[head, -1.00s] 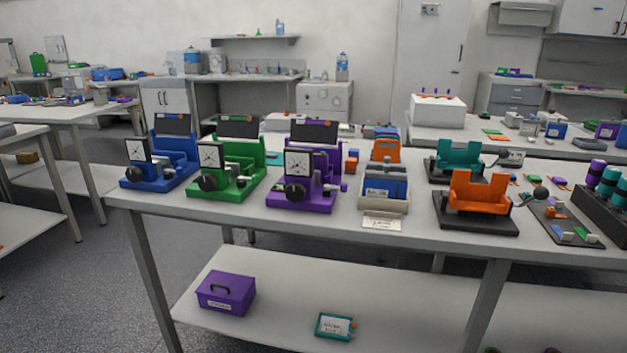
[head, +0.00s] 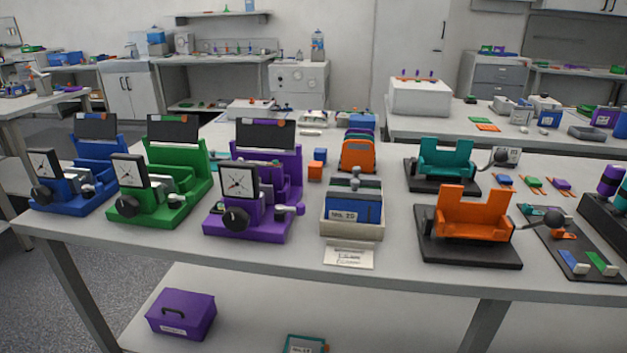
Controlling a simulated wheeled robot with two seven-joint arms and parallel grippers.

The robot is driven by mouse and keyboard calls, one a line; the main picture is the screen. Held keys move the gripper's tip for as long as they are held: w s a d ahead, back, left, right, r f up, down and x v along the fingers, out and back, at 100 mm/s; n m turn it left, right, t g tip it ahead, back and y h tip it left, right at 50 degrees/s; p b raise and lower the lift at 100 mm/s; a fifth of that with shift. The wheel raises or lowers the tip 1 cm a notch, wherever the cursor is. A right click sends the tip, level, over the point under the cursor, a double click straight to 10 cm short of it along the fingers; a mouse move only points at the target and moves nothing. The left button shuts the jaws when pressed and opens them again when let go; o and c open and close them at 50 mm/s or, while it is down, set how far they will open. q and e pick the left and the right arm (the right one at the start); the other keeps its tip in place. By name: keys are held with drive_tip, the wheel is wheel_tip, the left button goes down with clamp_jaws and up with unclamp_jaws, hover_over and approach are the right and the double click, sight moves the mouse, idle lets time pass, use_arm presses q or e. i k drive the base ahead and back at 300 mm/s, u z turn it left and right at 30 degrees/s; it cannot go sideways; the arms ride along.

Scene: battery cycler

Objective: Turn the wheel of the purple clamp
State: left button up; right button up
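The purple clamp (head: 266,222) stands on the front part of the table, third in a row after a blue and a green one. A square white dial with a dark frame (head: 238,183) rises at its front. A round black wheel (head: 235,219) sits low on its front face, below the dial. A small purple knob shows at its right side. Neither of my grippers is in the head view.
The green clamp (head: 160,190) and blue clamp (head: 75,185) stand to the left. A bin of blue cards (head: 352,228) with a paper label in front is to the right. Orange (head: 472,215) and teal (head: 447,160) cradles stand further right. A purple box (head: 181,314) lies on the lower shelf.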

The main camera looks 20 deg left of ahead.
sight(236, 219)
drive_tip(key=u, duration=0.1)
drive_tip(key=i, duration=0.8)
drive_tip(key=u, duration=0.85)
drive_tip(key=i, duration=0.4)
drive_tip(key=u, duration=0.4)
